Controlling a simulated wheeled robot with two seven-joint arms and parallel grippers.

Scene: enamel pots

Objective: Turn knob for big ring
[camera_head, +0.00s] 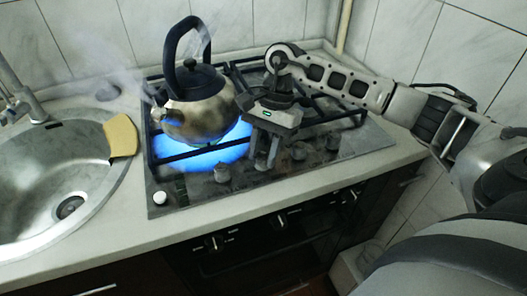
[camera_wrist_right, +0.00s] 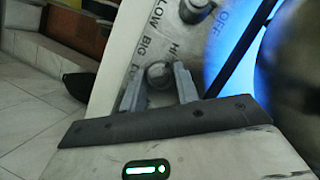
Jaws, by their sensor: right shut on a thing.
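My right gripper (camera_head: 264,158) reaches down over the front strip of the hob. It is shut on a round stove knob (camera_wrist_right: 158,74), with one finger on each side in the right wrist view (camera_wrist_right: 159,88). Printed words beside the knob include "LOW", "BIG" and "OFF"; the rest is partly hidden. A blue flame ring (camera_head: 220,157) burns under the kettle (camera_head: 195,110), and its glow shows in the wrist view. In the head view the held knob is mostly hidden by the gripper. My left gripper is not in view.
The steaming kettle is close to the left of my right gripper. A sink (camera_head: 40,165) with a yellow sponge (camera_head: 122,137) lies further left.

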